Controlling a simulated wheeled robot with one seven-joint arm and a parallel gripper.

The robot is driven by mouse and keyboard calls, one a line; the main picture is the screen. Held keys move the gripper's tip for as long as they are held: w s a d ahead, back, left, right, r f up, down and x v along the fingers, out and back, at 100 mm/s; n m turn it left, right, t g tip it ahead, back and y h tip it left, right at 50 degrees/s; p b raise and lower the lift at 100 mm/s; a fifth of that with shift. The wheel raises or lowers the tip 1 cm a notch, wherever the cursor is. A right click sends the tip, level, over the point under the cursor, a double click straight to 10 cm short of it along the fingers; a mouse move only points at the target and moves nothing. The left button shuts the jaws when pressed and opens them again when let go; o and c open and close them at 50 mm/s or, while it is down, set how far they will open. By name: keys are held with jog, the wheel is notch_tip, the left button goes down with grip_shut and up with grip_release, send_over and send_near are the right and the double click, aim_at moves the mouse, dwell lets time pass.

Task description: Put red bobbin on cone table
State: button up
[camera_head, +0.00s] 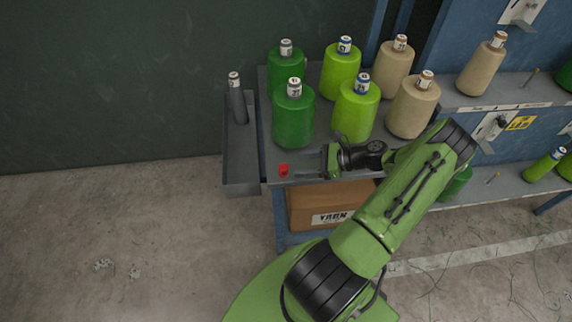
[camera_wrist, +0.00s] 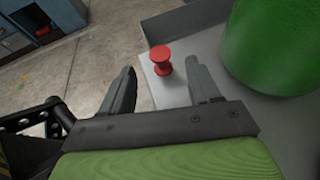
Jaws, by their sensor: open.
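The small red bobbin (camera_head: 283,169) stands upright near the front left corner of the grey cone table (camera_head: 325,128). In the wrist view the red bobbin (camera_wrist: 161,62) shows its flanged spool shape and stands on the table top (camera_wrist: 170,92). My gripper (camera_head: 303,165) is open and empty, just right of the bobbin in the head view. In the wrist view my gripper (camera_wrist: 161,72) has one finger to each side, with the bobbin near the fingertips. I cannot tell whether either finger touches it.
Dark green cones (camera_head: 293,117), lime cones (camera_head: 356,110) and beige cones (camera_head: 412,106) stand behind my gripper. A grey side tray (camera_head: 240,165) holds a narrow grey cone (camera_head: 236,103). A cardboard box (camera_head: 305,206) sits below. The floor at left is mostly clear.

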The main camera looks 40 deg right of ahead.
jog(key=v, duration=0.3)
jog(key=shift+s+r, duration=0.1)
jog(key=shift+r, duration=0.05)
jog(key=w+a+r+n+g+h, duration=0.2)
jog(key=a+r+n+g+h, duration=0.15)
jog(key=a+r+n, duration=0.4)
jog(key=w+a+r+n+g+h, duration=0.1)
jog(key=a+r+n+g+h, duration=0.1)
jog(key=a+r+n+g, duration=0.45)
jog(key=s+a+r+n+t+h, duration=0.3)
jog(key=s+a+r+n+t, duration=0.2)
jog(key=s+a+r+n, duration=0.7)
jog(key=shift+s+r+n, duration=0.4)
jog(key=shift+r+n, duration=0.05)
jog(key=shift+n, duration=0.45)
jog(key=shift+d, duration=0.1)
